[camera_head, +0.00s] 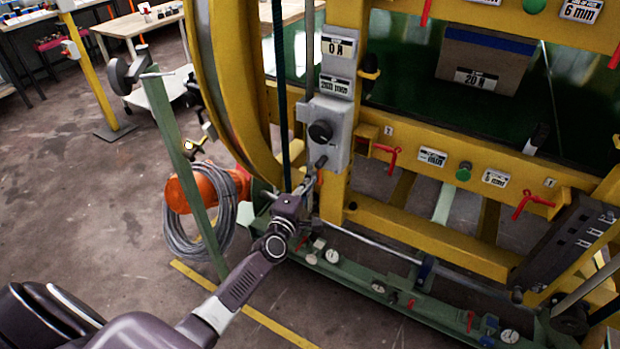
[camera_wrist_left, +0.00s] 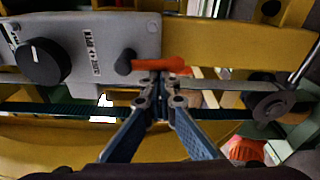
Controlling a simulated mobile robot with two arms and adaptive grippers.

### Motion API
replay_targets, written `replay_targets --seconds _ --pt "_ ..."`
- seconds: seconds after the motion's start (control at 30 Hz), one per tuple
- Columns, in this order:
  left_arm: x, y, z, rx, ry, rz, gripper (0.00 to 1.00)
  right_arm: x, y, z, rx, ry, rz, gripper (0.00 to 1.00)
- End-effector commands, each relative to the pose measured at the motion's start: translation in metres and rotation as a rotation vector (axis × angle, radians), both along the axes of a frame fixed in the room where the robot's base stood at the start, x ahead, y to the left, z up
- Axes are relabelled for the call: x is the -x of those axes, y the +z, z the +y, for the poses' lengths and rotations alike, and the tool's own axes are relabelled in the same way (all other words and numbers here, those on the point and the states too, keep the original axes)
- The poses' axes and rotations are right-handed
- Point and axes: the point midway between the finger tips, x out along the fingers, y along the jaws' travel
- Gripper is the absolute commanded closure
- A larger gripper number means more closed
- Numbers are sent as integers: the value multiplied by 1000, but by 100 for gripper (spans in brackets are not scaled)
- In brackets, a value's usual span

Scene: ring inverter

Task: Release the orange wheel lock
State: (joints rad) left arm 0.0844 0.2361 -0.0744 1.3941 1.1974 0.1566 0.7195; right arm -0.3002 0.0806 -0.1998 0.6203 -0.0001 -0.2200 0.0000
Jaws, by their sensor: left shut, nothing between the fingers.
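A small orange lock piece (camera_wrist_left: 168,65) shows in the wrist view, beside a dark knob (camera_wrist_left: 124,62) on the edge of a grey control box. It shows in the head view as a small orange-red bit (camera_head: 320,177) below the grey box (camera_head: 325,130). My left gripper (camera_wrist_left: 158,78) is shut and empty, its fingertips right at the orange piece; I cannot tell whether they touch it. In the head view the left gripper (camera_head: 308,182) is in front of the yellow frame, below the box. My right gripper is not in view.
The box has a black dial (camera_wrist_left: 43,62) and a CLOSE/OPEN label (camera_wrist_left: 92,52). A yellow frame (camera_head: 430,225) and a large yellow ring (camera_head: 215,80) surround the gripper. A green post (camera_head: 180,150) and a coiled grey cable (camera_head: 215,225) stand left.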

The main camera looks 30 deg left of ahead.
Motion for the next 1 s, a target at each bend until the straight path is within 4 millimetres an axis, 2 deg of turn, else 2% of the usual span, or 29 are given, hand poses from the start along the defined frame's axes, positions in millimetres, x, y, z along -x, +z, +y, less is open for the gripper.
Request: replay_targets --seconds 0.27,1.0 --pt "0 -1 -8 135 -1 7 100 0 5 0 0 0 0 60" --pt "1 7 -38 823 -1 34 100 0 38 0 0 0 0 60"
